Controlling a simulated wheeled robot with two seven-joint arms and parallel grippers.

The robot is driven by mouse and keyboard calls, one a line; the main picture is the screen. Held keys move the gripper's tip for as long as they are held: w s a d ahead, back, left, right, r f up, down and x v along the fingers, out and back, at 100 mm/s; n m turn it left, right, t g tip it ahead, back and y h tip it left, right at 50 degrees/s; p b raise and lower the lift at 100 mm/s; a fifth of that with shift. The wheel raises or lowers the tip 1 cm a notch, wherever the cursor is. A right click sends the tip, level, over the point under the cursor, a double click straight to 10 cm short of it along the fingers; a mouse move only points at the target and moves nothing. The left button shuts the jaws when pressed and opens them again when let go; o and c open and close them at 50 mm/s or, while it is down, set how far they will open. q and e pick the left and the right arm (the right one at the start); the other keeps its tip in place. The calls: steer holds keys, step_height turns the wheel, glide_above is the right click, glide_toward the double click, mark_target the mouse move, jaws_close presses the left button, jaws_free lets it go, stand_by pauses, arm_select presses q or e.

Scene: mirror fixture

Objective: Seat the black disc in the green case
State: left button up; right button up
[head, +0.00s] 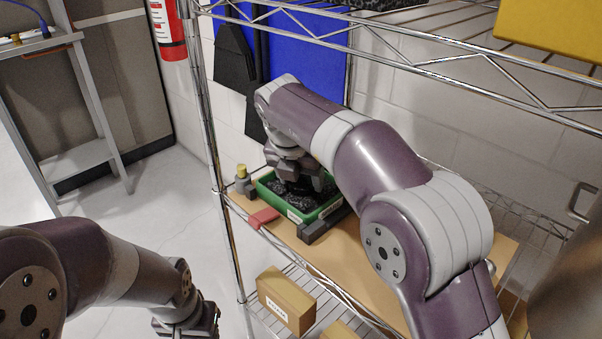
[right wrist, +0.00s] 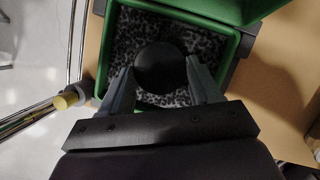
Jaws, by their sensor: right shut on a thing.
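The green case (head: 330,208) sits open on the wooden shelf board, with a dark speckled lining inside. It also shows in the right wrist view (right wrist: 243,45). My right gripper (head: 297,188) reaches down over the case from above. In the right wrist view its two fingers are shut on the black disc (right wrist: 160,67), one on each side. The disc is within the case's outline, over the lining; I cannot tell whether it touches it. In the head view the gripper hides the disc. My left gripper (head: 190,322) hangs low at the bottom edge, away from the case, its fingers unclear.
A grey fixture with a yellow knob (head: 242,171) stands left of the case. A red piece (head: 263,218) and a dark block (head: 322,226) lie in front. A wire shelf rail (head: 400,58) crosses above. A cardboard box (head: 286,300) sits on the lower shelf.

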steer(key=shift+s+f, duration=0.1)
steer(key=shift+f, duration=0.2)
steer(key=shift+s+f, duration=0.1)
steer(key=shift+f, duration=0.3)
steer(key=o, duration=1.1)
steer(key=shift+d, duration=0.1)
steer(key=shift+c, duration=0.2)
steer(key=shift+o, duration=0.6)
steer(key=shift+s, duration=0.15)
steer(key=r+p, duration=0.2)
steer(key=p, duration=0.1)
steer(key=r+p, duration=0.1)
steer(key=shift+w+a+r, duration=0.2)
steer(key=shift+w, duration=0.05)
